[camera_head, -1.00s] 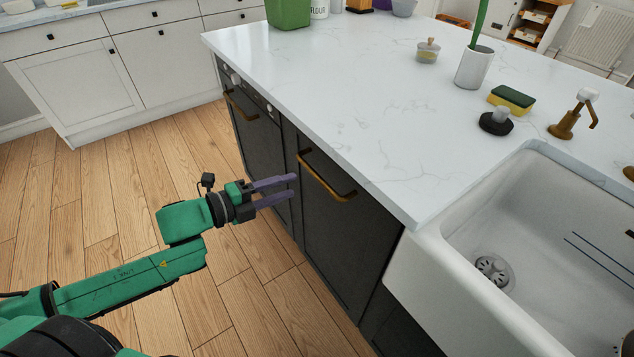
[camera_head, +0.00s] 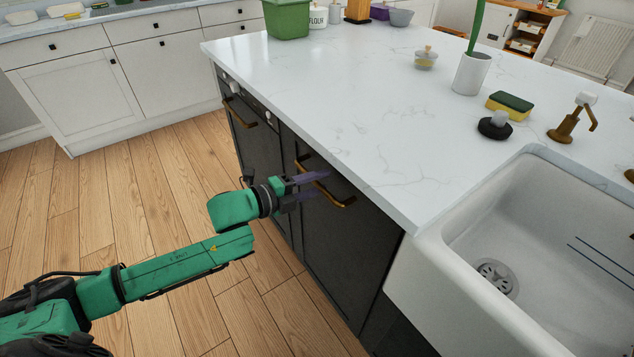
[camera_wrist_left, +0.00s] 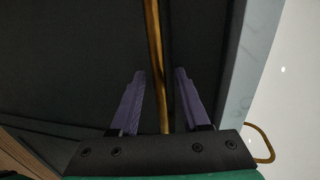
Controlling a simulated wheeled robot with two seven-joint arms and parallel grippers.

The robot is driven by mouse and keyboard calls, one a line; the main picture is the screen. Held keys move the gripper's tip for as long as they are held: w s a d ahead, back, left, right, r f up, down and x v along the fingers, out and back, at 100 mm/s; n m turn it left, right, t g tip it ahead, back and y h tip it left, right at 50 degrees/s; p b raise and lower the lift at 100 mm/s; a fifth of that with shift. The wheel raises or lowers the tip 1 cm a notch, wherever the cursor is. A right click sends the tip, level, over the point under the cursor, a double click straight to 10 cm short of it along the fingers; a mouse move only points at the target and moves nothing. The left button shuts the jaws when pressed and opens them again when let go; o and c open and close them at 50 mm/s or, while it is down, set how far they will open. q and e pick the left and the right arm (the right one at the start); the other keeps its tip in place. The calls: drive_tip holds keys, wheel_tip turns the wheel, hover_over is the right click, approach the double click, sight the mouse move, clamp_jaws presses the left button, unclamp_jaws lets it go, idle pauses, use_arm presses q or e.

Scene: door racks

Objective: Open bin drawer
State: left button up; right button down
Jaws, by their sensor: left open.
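The bin drawer (camera_head: 340,255) is a dark front panel in the island, left of the sink, and it is closed. Its brass bar handle (camera_head: 341,200) runs along the top of the panel. My left gripper (camera_head: 322,184) is open at the handle, its purple fingers partly covering the handle's left part. In the left wrist view, the brass handle (camera_wrist_left: 155,60) runs between the two spread fingers (camera_wrist_left: 160,85) with a gap on each side. The fingers have not closed on it. My right gripper is not in view.
A white marble worktop (camera_head: 340,110) overhangs the drawer front. A white sink (camera_head: 500,240) is to the right. Another dark front with a brass handle (camera_head: 240,115) is to the left. The wooden floor (camera_head: 150,190) before the island is clear.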

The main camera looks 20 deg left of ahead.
use_arm(q)
clamp_jaws()
idle(1.3)
